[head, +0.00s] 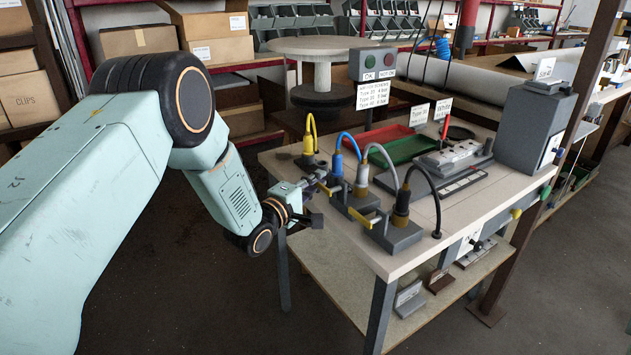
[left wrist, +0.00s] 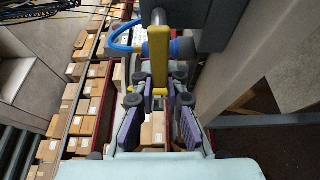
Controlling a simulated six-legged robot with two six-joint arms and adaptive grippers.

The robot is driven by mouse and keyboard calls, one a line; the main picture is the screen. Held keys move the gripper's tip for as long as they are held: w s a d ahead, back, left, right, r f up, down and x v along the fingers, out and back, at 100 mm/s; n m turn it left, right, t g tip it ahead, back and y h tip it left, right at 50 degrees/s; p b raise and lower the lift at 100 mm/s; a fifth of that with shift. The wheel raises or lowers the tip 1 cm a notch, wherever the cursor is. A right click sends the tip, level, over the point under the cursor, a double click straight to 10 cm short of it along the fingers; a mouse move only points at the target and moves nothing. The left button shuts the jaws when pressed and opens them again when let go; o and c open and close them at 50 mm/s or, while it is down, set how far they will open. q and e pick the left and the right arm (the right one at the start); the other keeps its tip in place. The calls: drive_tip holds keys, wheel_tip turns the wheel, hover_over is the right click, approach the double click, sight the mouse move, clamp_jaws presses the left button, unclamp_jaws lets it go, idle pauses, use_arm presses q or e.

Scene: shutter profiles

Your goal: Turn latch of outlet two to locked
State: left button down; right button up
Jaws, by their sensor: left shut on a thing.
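A row of grey outlet boxes stands along the table's left edge, each with a plug and cable. The blue plug (head: 338,164) is in the second box from the back. It also shows in the left wrist view (left wrist: 157,46). My left gripper (head: 318,184) is at that box's outer side. In the left wrist view its purple fingers (left wrist: 167,82) close around the lower end of a yellow latch handle (left wrist: 160,62), which hangs below the blue plug. The latch mark and outlet numbers cannot be read. My right gripper is not in view.
The neighbouring yellow plug (head: 308,146), grey plug (head: 362,174) and black plug (head: 401,206) stand close by. Another yellow latch handle (head: 361,217) sticks out nearer the front. Green and red trays (head: 402,147) lie behind. The floor left of the table is clear.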

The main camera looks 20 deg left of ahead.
use_arm(q)
drive_tip(key=shift+s+f, duration=0.15)
drive_tip(key=shift+f, duration=0.15)
drive_tip(key=c, duration=1.6)
unclamp_jaws()
drive_tip(key=shift+o, duration=1.2)
drive_tip(key=shift+r, duration=0.2)
drive_tip(key=v, duration=1.1)
drive_tip(key=shift+s, duration=0.4)
drive_tip(key=shift+a, duration=0.2)
